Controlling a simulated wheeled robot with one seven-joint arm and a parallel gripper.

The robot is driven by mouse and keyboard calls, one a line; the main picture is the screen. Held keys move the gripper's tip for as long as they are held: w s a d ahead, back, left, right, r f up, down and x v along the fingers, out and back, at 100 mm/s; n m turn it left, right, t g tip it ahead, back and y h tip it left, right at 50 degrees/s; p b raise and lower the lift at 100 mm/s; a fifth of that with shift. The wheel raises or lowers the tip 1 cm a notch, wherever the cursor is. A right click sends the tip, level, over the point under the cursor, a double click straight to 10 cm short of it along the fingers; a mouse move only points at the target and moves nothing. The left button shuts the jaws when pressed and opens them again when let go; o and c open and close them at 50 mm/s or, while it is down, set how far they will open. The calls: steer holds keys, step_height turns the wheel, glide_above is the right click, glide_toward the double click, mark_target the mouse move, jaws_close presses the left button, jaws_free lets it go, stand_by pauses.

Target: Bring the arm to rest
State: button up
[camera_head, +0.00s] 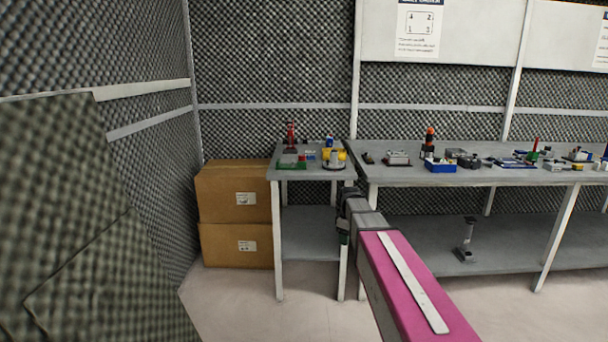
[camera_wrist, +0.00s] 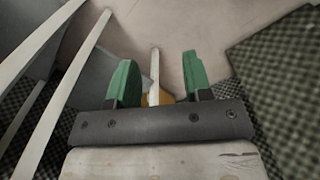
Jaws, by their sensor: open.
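My arm (camera_head: 410,285), with a pink cover and a white strip, reaches from the lower right of the head view toward the tables. In the wrist view my gripper (camera_wrist: 156,82) shows two green fingers spread apart. Nothing is held between them. A pale table leg and a bit of brown show beyond the gap, over the floor.
A small grey table (camera_head: 310,174) and a long grey table (camera_head: 400,177) carry several small objects. Two stacked cardboard boxes (camera_head: 222,192) stand left of them. A foam panel (camera_head: 80,220) fills the left foreground. Bare floor (camera_head: 240,305) lies in front of the boxes.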

steer(key=s+d+f+m, duration=0.1)
steer(key=s+f+m, duration=0.4)
steer(key=s, duration=0.5)
steer(key=s+d+f+m, duration=0.1)
steer(key=s+f+m, duration=0.5)
steer(key=s, duration=0.5)
steer(key=shift+s, duration=0.15)
steer(key=shift+d+r, duration=0.1)
